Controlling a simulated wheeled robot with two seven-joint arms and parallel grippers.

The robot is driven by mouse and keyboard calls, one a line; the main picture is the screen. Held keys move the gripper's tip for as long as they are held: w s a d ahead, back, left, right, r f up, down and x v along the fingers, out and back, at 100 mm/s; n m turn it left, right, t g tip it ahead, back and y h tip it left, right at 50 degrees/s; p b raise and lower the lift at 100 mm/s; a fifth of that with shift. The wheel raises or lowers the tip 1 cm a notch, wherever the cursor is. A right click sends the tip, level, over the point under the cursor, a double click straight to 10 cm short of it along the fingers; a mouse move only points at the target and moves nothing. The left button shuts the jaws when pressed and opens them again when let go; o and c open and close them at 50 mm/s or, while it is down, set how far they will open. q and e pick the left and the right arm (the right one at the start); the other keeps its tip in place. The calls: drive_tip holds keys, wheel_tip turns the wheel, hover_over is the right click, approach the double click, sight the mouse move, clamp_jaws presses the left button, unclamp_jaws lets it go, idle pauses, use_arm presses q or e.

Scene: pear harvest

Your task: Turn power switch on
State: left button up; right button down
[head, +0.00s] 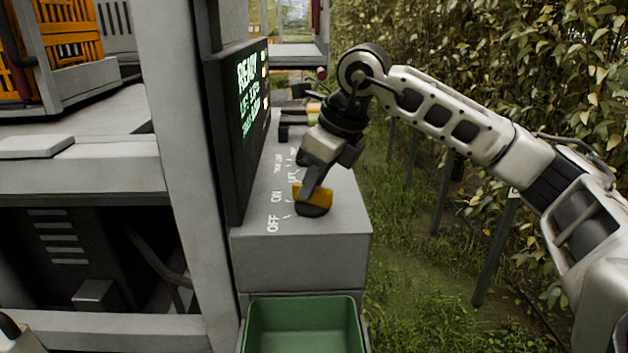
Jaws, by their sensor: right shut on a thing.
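The power switch (313,197) is a yellow-orange rotary knob on a dark round base, on top of a grey control box (300,262). White lettering beside it reads OFF and ON, with more labels farther back. My right gripper (311,188) comes down from above and is shut on the knob. Its fingers cover part of the knob, so its exact setting is hard to tell. A dark screen (250,110) left of the knob shows green text with READY at the top. My left gripper is not in view.
A green bin (303,325) stands below the front of the control box. Grey machine posts and shelves fill the left, with orange crates (70,35) at the upper left. Leafy trees (480,60) and grass lie to the right.

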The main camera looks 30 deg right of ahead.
idle(0.3)
drive_tip(key=c, duration=1.3)
unclamp_jaws()
drive_tip(key=shift+r, duration=0.1)
drive_tip(key=v, duration=1.2)
